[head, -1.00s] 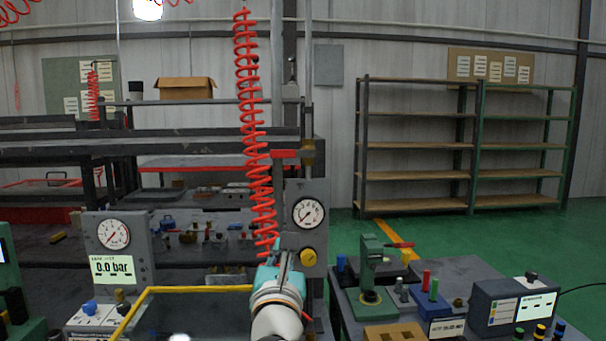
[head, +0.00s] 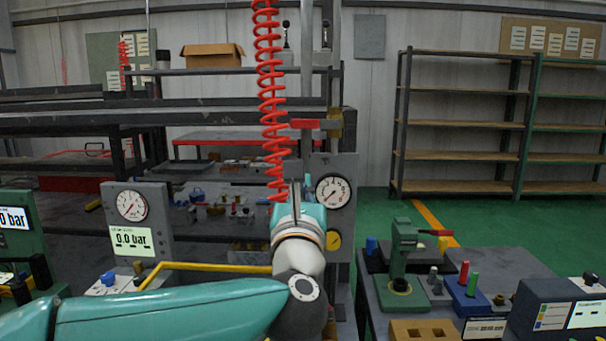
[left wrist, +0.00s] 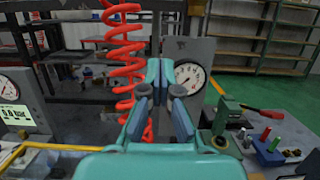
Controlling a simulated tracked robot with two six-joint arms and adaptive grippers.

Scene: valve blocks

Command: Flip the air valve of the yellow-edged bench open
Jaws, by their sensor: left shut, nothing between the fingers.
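The yellow-edged bench shows its yellow rim (head: 205,267) at the lower middle. Above it, a red lever (head: 303,124) lies level, pointing left from a brass valve body (head: 335,121) on an upright pipe. The lever lies across the pipe. My left gripper (head: 295,190) is shut and empty, below the lever and apart from it. Its fingers also show in the left wrist view (left wrist: 160,72), where I cannot make out the lever. My right gripper is not in view.
A coiled red hose (head: 271,85) hangs close to the left of the lever. A second bench with a green press (head: 403,255) stands to the right.

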